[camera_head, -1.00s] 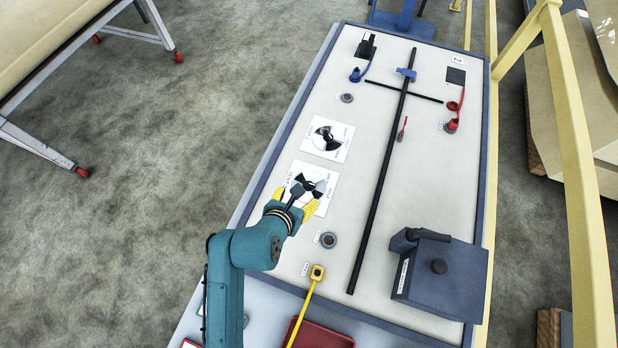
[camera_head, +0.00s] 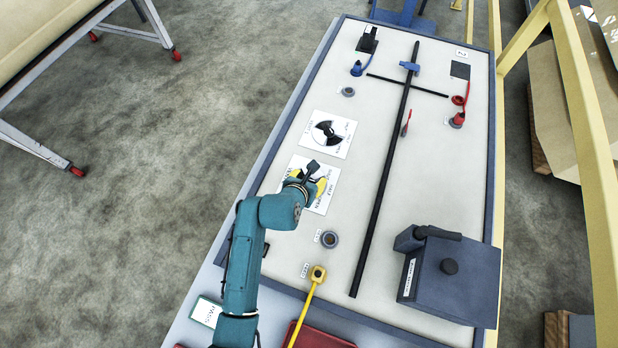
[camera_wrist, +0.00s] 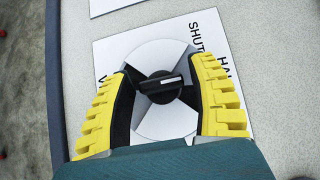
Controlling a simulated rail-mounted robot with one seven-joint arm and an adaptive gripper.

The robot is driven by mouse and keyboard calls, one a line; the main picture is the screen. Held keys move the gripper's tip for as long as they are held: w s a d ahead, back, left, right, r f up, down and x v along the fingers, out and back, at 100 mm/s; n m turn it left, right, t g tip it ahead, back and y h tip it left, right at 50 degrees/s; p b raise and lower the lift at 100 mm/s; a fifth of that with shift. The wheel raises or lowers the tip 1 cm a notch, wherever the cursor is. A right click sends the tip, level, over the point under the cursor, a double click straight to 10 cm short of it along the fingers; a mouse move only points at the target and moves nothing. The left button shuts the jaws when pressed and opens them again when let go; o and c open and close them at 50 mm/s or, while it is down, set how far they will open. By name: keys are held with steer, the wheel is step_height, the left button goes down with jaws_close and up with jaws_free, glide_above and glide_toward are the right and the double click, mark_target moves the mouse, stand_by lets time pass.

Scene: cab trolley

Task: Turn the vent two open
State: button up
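Two vent dials lie on white cards on the trolley top, with black and white sectors. The far dial (camera_head: 328,133) is uncovered. My gripper (camera_head: 310,182) is over the near dial and hides most of its card (camera_head: 322,201). Which card is vent two I cannot read. In the wrist view, the near dial (camera_wrist: 165,122) has a black round knob with a short bar (camera_wrist: 160,87) lying nearly crosswise. My yellow fingers stand on either side of the knob, open (camera_wrist: 161,74), with a gap visible at the right. "SHUT" and part of "HALF" show at the card's right.
A dark grey box (camera_head: 450,282) with a handle stands at the right. A long black bar (camera_head: 385,190) runs along the top. A yellow frame (camera_head: 575,120) borders the right side.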

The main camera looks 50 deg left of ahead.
steer(key=c, duration=0.9)
steer(key=shift+o, duration=0.2)
steer(key=shift+s, duration=0.1)
steer(key=m+t+h+p, duration=0.1)
steer(key=m+h+p, duration=0.1)
steer(key=m+h, duration=0.1)
steer(key=shift+m, duration=0.6)
steer(key=shift+f+m+h+p, duration=0.15)
steer(key=shift+m+h+p, duration=0.3)
steer(key=shift+m+h, duration=1.65)
steer(key=shift+d+m, duration=0.1)
steer(key=shift+m, duration=0.3)
steer(key=o, duration=1.2)
steer(key=shift+r, duration=0.2)
